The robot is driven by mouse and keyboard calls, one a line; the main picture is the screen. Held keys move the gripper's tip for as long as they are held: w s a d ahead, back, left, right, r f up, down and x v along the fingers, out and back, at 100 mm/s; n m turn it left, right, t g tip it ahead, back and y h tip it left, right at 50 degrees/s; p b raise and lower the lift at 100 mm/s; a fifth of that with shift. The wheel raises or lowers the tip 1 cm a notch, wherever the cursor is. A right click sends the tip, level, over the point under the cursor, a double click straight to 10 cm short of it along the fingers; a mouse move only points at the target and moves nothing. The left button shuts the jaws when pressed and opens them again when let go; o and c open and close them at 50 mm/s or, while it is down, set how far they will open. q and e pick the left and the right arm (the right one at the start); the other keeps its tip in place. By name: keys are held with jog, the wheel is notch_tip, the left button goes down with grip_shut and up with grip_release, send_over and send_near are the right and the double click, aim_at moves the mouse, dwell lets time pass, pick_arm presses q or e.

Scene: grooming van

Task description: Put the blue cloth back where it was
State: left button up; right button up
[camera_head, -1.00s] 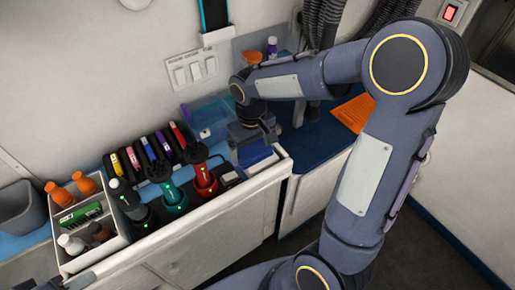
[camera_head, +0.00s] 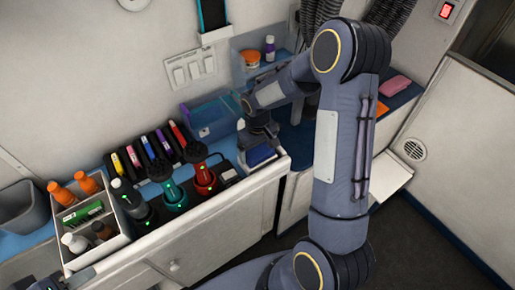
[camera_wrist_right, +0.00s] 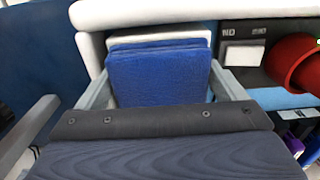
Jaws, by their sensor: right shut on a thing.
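A blue cloth (camera_wrist_right: 158,78) sits between the two fingers of my right gripper (camera_wrist_right: 162,88) in the right wrist view. My right gripper is shut on it. A second blue layer shows just behind the cloth, with a white surface around it. In the head view the right gripper (camera_head: 260,142) is low over the right end of the counter, and the blue cloth (camera_head: 260,156) shows just below it. Whether the cloth touches the layer beneath is unclear. A small dark part of my left gripper (camera_head: 42,284) shows at the bottom left corner; its fingers are not clear.
A clear blue box (camera_head: 212,118) is behind, against the wall. A white caddy (camera_head: 98,248) with bottles is at the left. A pink item (camera_head: 394,85) lies on the right-hand ledge.

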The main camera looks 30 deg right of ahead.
aim_at(257, 148)
jog(key=shift+f, duration=0.1)
jog(key=shift+f, duration=0.15)
jog(key=o, duration=0.8)
jog(key=shift+c, duration=0.2)
jog(key=shift+r, duration=0.2)
notch_tip(257, 148, up, 12)
jog(key=s+a+r+m+t+y, duration=0.1)
jog(key=s+r, duration=0.3)
jog(key=s, duration=0.2)
jog(key=s+a+r+t+y, duration=0.1)
jog(key=s+a+r+t, duration=0.15)
jog(key=s, duration=0.35)
jog(key=s+a+m+t+y, duration=0.1)
jog(key=s+a, duration=0.3)
jog(key=s, duration=0.6)
jog(key=shift+m+t+y+b, duration=0.3)
jog(key=shift+t+y+b, duration=0.1)
jog(key=shift+t, duration=0.15)
